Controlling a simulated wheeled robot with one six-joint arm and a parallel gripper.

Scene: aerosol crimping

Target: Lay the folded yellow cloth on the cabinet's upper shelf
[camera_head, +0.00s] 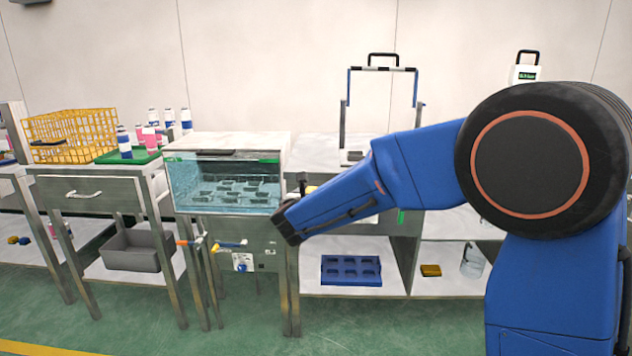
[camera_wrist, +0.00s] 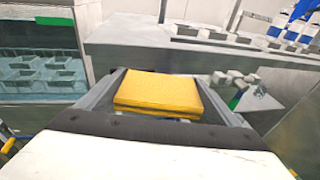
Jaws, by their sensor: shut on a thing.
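The folded yellow cloth (camera_wrist: 158,92) is a flat, layered rectangle in the wrist view. My gripper (camera_wrist: 165,98) is shut on it, with a grey finger along each side. In the head view my arm reaches left, and its dark wrist end is in front of the bench beside the clear-fronted case. The fingers are mostly hidden there. An open-fronted cabinet (camera_head: 400,268) stands under the bench at centre right, with white shelf boards. My arm covers part of it. I cannot tell which board is its upper shelf.
The clear-fronted case (camera_head: 226,182) with grey trays is close left of my wrist. A blue tray (camera_head: 351,270), a yellow block (camera_head: 430,270) and a clear jug (camera_head: 472,262) occupy the low boards. Green floor is free in front.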

